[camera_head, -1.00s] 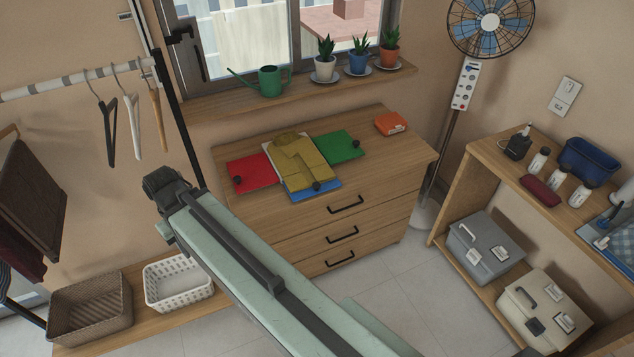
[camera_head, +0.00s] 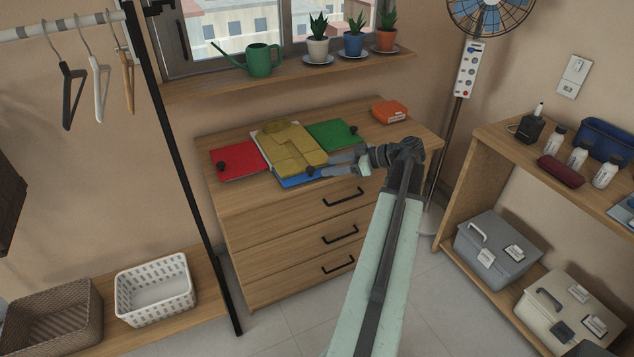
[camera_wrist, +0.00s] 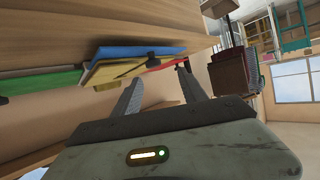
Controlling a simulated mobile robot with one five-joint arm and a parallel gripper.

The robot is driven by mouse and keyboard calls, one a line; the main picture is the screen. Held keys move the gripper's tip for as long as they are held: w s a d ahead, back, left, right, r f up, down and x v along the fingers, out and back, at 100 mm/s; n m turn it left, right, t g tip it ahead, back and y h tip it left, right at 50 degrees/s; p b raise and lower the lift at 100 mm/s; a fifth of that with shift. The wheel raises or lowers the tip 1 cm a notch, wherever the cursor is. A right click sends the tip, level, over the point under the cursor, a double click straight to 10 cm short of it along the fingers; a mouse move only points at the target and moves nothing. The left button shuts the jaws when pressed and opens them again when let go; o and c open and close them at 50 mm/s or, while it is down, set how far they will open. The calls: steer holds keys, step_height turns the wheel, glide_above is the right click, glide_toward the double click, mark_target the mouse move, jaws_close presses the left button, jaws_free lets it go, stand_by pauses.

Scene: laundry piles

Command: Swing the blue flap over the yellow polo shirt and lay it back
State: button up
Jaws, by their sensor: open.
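The yellow polo shirt (camera_head: 290,148) lies folded on a board on the dresser top. The blue flap (camera_head: 297,181) shows at the shirt's front edge, lying flat, with a dark knob (camera_head: 311,171) on it; the rest of it is hidden by the shirt. My gripper (camera_head: 326,165) is open and empty, just right of the knob, its fingers pointing left. In the wrist view the blue flap (camera_wrist: 130,52) and yellow shirt (camera_wrist: 112,72) lie beyond the open fingers (camera_wrist: 160,77). I cannot tell whether a finger touches the knob.
A red flap (camera_head: 240,160) lies left of the shirt and a green flap (camera_head: 332,134) right of it, each with a dark knob. An orange box (camera_head: 390,111) sits at the dresser's back right. The dresser's front left top (camera_head: 240,196) is clear.

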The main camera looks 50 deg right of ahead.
mark_target(311, 168)
steer(key=shift+t, duration=0.3)
steer(key=w+f+b, duration=0.1)
steer(key=w+b, duration=0.1)
steer(key=w, duration=0.1)
steer(key=w+a+f, duration=0.1)
steer(key=shift+w+f+b, duration=0.25)
steer(key=shift+f+b, duration=0.1)
steer(key=shift+b, duration=0.05)
steer(key=shift+w+a+f, duration=0.1)
steer(key=shift+w, duration=0.3)
jaws_close()
stand_by(0.3)
steer(key=shift+a, duration=0.1)
stand_by(0.4)
